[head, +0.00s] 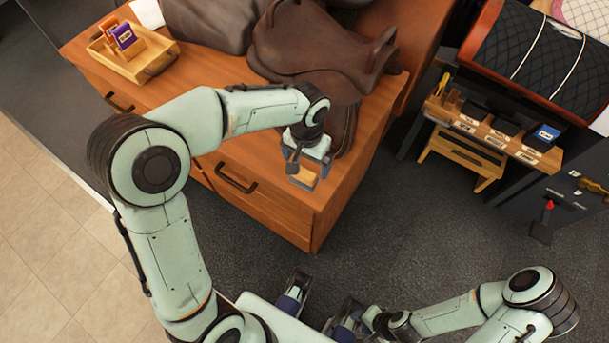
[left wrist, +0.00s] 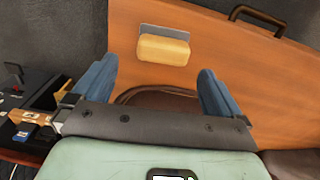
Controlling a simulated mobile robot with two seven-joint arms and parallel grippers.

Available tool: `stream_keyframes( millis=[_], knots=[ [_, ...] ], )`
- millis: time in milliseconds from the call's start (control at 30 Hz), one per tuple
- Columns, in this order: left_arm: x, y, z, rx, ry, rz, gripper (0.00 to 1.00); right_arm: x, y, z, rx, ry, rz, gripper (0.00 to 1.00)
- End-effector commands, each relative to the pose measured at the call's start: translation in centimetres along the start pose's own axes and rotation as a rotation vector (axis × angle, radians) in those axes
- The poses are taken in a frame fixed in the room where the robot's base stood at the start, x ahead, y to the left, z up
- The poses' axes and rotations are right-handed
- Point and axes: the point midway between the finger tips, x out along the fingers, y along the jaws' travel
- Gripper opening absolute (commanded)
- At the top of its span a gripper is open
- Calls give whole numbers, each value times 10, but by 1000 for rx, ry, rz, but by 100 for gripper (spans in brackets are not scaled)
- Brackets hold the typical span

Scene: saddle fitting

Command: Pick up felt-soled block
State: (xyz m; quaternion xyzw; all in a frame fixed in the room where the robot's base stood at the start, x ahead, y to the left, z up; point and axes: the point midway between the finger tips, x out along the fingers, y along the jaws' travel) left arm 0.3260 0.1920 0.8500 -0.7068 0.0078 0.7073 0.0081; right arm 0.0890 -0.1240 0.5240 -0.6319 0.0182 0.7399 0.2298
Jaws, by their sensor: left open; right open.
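The felt-soled block (head: 303,177) is a small tan block on the cabinet top near its front right corner. In the left wrist view the block (left wrist: 163,50) shows a thin grey layer along one long side. My left gripper (head: 307,158) is over the cabinet corner, right at the block in the head view. In the left wrist view its two blue fingers (left wrist: 158,70) are wide apart and empty, with the block just beyond the tips, between their lines. My right gripper (head: 319,304) is open and empty, low at the bottom centre, away from the block.
A brown saddle (head: 320,45) lies on the wooden cabinet (head: 270,190) close behind my left gripper. A wooden tray (head: 135,68) with a purple labelled item stands at the far left. A small labelled rack (head: 490,140) stands to the right. Dark floor lies between.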

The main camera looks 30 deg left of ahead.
Motion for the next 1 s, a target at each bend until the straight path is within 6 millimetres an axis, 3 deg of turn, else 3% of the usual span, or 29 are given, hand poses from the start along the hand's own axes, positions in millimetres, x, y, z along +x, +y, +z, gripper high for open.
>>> stream_keyframes(
  millis=[167, 467, 767, 933, 1000],
  knots=[
    [13, -1, 2, 0, -3, 0, 100, 1, 0, -1, -1, 3, -1, 43],
    [54, -4, 7, 1, -3, 1, 100, 6, 1, -4, -1, 13, -3, 43],
    [59, -4, 6, 0, 0, 1, 100, 6, 1, -5, -2, 14, -3, 43],
    [58, -4, 6, 1, 0, 1, 48, 6, 1, -5, -2, 14, -3, 43],
    [58, -4, 6, 1, 1, 1, 48, 6, 1, -5, -2, 14, -3, 43]
  ],
)
